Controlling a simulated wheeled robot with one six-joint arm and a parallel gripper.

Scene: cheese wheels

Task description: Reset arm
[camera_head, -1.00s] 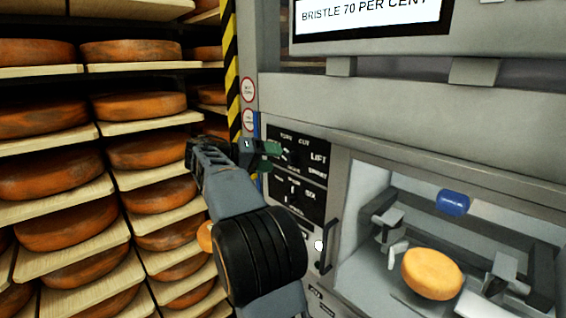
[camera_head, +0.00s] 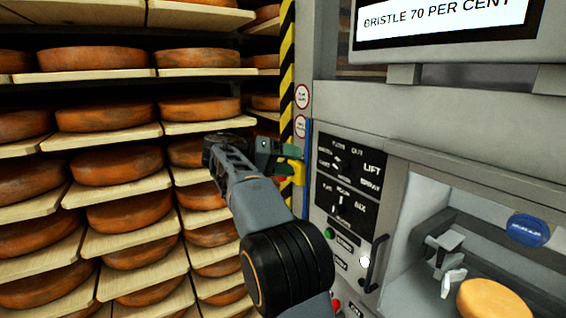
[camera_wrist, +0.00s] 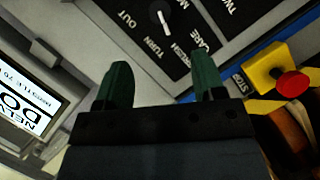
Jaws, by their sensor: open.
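My gripper (camera_head: 281,157) is at the end of my raised arm, in front of the left edge of the machine's control panel (camera_head: 347,190). In the wrist view, the two green fingers of my gripper (camera_wrist: 163,85) stand apart with nothing between them. Beyond them the control panel (camera_wrist: 205,25) shows a white pointer knob and lettering, turned at an angle. I cannot tell from the views whether the fingers touch anything.
A yellow box with a red stop button (camera_wrist: 292,83) is right of the fingers. Shelves of orange cheese wheels (camera_head: 117,163) fill the left. An orange wheel (camera_head: 492,300) sits in the machine's bay at right, near a blue part (camera_head: 528,230). A screen (camera_head: 440,18) hangs above.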

